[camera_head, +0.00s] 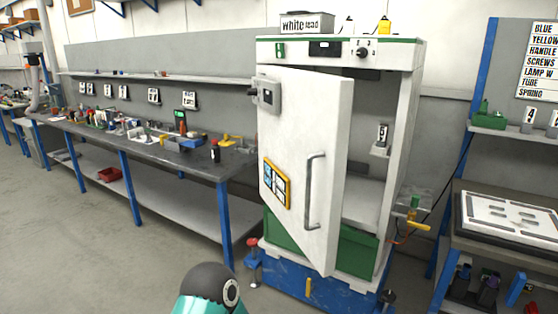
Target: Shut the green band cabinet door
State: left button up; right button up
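The white cabinet (408,110) with the green band (385,40) along its top stands right of centre. Its white door (300,140) is open and swung out toward me, leaving a wide gap on the right. The door has a grey vertical bar handle (312,190), a grey latch box (267,94) and a yellow-framed label (275,184). An inner shelf (366,204) and a green lower part (358,250) show through the gap. A teal and black part of my arm shows at the bottom; neither gripper is in view.
The cabinet stands on a blue base (300,284). A long workbench (190,160) with many small items runs along the left. A table with a white panel (510,218) is at the right. Open grey floor (70,240) lies at the left front.

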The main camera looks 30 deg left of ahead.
aim_at(308, 141)
jog(key=u, duration=1.3)
jog(key=i, duration=0.1)
jog(key=z, duration=2.95)
jog(key=k, duration=0.8)
jog(key=u, duration=1.05)
jog(key=i, duration=1)
jog(key=u, duration=0.15)
